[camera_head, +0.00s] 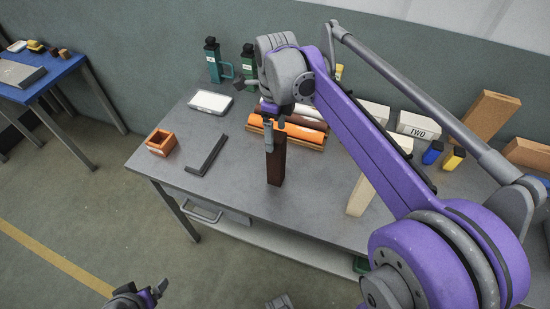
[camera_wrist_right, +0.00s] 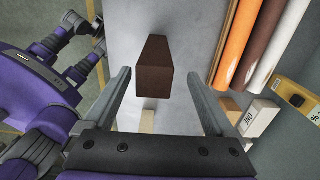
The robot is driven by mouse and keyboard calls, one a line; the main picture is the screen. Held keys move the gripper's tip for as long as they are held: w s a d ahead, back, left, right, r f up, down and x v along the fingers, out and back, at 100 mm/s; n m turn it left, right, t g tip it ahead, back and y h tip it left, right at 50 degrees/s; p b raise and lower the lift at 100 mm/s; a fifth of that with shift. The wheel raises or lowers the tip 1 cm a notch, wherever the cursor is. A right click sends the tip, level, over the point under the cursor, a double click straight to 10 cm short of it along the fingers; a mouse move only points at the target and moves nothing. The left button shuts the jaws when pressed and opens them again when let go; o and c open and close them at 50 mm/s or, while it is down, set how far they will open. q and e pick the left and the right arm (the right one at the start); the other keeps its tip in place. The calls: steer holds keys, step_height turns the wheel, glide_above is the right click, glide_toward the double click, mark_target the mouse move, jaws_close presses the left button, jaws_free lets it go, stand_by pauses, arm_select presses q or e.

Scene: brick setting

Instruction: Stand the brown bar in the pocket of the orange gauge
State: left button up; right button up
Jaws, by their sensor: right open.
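The brown bar (camera_head: 276,162) stands upright on the grey table near its front middle. In the right wrist view the bar (camera_wrist_right: 155,68) shows between the finger lines, with a gap on each side. My right gripper (camera_head: 268,136) is open at the bar's upper part; I cannot tell how far its fingers reach past the top. In the wrist view this gripper (camera_wrist_right: 159,76) holds nothing. The orange gauge (camera_head: 161,142) is a small open box at the table's left end, and its pocket looks empty. My left gripper (camera_head: 150,293) is low at the bottom left, away from the table.
A black L-shaped piece (camera_head: 207,155) lies between gauge and bar. A white tablet (camera_head: 211,102) lies behind it. Rolls (camera_head: 290,130) lie behind the bar. A cream bar (camera_head: 361,194) stands to the right, partly behind my arm. Green bottles (camera_head: 213,60) stand at the back.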

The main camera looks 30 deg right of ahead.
mark_target(276, 150)
steer(key=f, duration=0.6)
steer(key=shift+s+a+f, duration=0.15)
steer(key=shift+s+f, duration=0.05)
steer(key=shift+s, duration=0.2)
steer(key=shift+c, duration=0.3)
jaws_close()
